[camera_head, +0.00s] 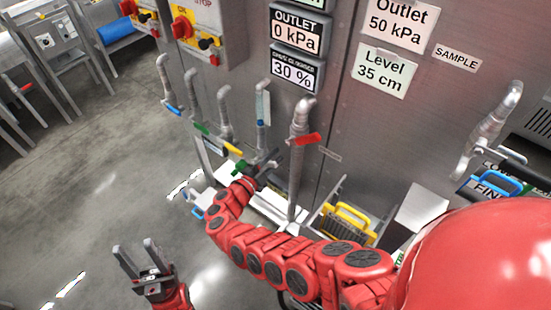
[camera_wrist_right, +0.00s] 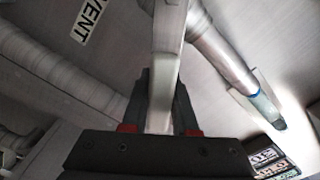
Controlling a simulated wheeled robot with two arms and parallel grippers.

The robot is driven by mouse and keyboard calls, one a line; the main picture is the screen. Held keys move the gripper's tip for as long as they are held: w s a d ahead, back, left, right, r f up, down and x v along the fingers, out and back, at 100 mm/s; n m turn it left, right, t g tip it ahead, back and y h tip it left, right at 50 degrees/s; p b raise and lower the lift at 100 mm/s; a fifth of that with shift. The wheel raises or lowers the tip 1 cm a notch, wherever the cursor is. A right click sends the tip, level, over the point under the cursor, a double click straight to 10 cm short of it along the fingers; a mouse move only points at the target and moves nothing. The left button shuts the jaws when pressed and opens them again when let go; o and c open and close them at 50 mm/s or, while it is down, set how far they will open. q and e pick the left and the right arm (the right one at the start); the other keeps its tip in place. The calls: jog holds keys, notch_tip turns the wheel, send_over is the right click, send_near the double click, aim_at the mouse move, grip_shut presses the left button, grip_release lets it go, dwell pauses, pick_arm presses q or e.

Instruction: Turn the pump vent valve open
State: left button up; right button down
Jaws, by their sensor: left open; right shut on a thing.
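In the right wrist view, my right gripper (camera_wrist_right: 160,128) is shut on a pale grey lever-like bar (camera_wrist_right: 163,85), which runs up between its dark, red-marked fingers. A VENT label (camera_wrist_right: 88,18) is on the panel near it. In the head view, my right gripper (camera_head: 268,161) is at the row of pipes, just left of the upright pipe with the red handle (camera_head: 305,139). What it holds is mostly hidden there, and I cannot tell the valve's angle. My left gripper (camera_head: 142,261) is open and empty, low over the floor at the left.
Several more pipes with coloured handles, including a yellow handle (camera_head: 233,149), stand close to my right gripper. A yellow-handled basket (camera_head: 353,222) is to the right of it. The floor (camera_head: 90,160) at left is clear.

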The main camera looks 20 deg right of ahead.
dwell(0.4)
jog(key=c, duration=0.7)
grip_release()
